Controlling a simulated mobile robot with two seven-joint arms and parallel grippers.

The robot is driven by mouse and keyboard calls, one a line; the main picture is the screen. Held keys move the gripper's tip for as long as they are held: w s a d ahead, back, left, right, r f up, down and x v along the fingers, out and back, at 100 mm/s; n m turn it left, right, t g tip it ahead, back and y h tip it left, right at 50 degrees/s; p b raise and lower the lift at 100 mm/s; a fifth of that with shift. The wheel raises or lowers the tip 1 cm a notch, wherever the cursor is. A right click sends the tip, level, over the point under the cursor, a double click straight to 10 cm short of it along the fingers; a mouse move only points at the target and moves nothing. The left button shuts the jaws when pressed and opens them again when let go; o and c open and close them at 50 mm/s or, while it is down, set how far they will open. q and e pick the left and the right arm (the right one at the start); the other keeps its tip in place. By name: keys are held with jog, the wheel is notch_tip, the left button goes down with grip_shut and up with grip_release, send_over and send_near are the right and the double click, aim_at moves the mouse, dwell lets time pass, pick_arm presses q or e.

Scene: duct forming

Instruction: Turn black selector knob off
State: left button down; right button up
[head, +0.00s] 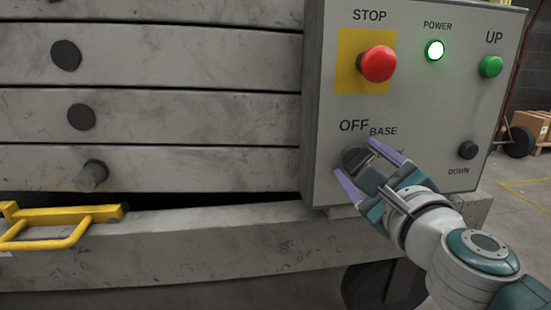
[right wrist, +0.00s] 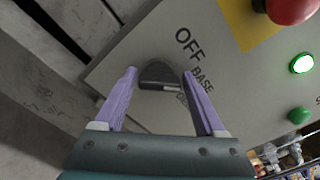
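The black selector knob (head: 355,158) sits low on the left of the grey control panel (head: 420,100), below the OFF and BASE labels. It also shows in the right wrist view (right wrist: 158,76), with a pale mark on its handle. My right gripper (head: 358,168) is at the knob, its purple fingers apart on either side of it. In the right wrist view the fingers (right wrist: 160,80) flank the knob, with gaps visible on both sides. Part of the knob and the label beside it are hidden by the gripper in the head view. My left gripper is not in view.
Above the knob is a red stop button (head: 378,64) on a yellow plate. A lit power lamp (head: 434,50), a green UP button (head: 490,66) and a black DOWN button (head: 468,150) are to the right. A yellow handle (head: 60,222) sticks out at lower left.

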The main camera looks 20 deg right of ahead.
jog(key=c, duration=1)
jog(key=shift+c, duration=0.2)
jog(key=shift+n, duration=0.6)
jog(key=n+p, duration=0.1)
jog(key=n, duration=0.2)
jog(key=shift+r+n+p, duration=0.1)
jog(key=shift+n+p, duration=0.3)
jog(key=shift+a+n+p, duration=0.1)
jog(key=shift+n+p, duration=0.65)
jog(key=shift+n, duration=1.25)
jog(key=o, duration=1.4)
